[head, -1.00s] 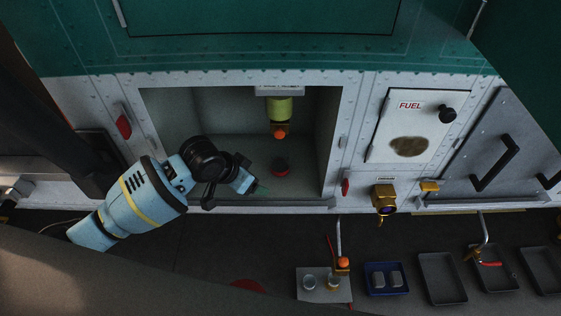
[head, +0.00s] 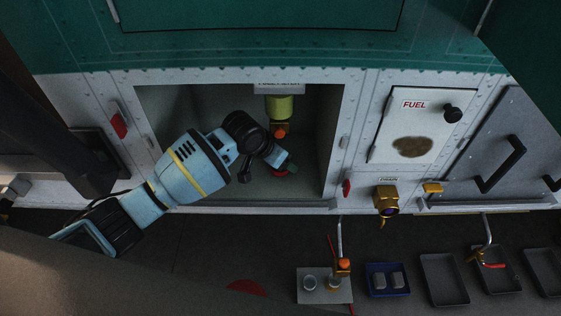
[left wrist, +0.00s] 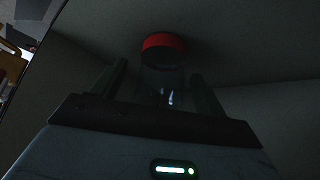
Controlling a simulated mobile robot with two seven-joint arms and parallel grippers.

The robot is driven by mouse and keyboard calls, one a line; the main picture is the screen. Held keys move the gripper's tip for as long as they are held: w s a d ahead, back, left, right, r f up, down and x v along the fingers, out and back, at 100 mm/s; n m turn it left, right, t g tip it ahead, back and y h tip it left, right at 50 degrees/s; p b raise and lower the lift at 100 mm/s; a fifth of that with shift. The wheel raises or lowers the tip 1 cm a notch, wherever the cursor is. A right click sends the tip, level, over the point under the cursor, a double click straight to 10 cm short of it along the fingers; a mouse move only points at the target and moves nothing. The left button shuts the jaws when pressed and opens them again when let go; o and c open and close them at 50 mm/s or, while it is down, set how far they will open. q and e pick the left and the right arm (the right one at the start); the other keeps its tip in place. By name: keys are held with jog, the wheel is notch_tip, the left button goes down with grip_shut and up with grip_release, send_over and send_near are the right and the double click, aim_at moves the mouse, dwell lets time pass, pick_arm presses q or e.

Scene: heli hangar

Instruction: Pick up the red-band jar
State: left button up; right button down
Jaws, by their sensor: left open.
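The red-band jar, with a bright red band and a dark, dim body, shows in the left wrist view (left wrist: 163,42). In the head view only a bit of its red (head: 279,171) shows, inside the open bay, mostly hidden by my gripper. My left gripper (head: 287,166) reaches into the bay from the left, at the jar. In the left wrist view its fingers (left wrist: 158,85) are apart, one on each side of the jar's lower part. Whether they touch it is too dark to tell. My right gripper is not in view.
The bay's frame (head: 345,130) surrounds my left wrist. A yellow-green cylinder (head: 279,106) with an orange knob (head: 280,131) hangs just above it. Right are the fuel panel (head: 414,125) and brass drain (head: 386,199). Below lie a metal plate (head: 311,297) and blue tray (head: 387,267).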

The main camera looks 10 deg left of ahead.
pick_arm(q)
jog(key=shift+w+f, duration=0.1)
jog(key=shift+f, duration=0.35)
jog(key=c, duration=1.2)
jog(key=shift+r, duration=0.15)
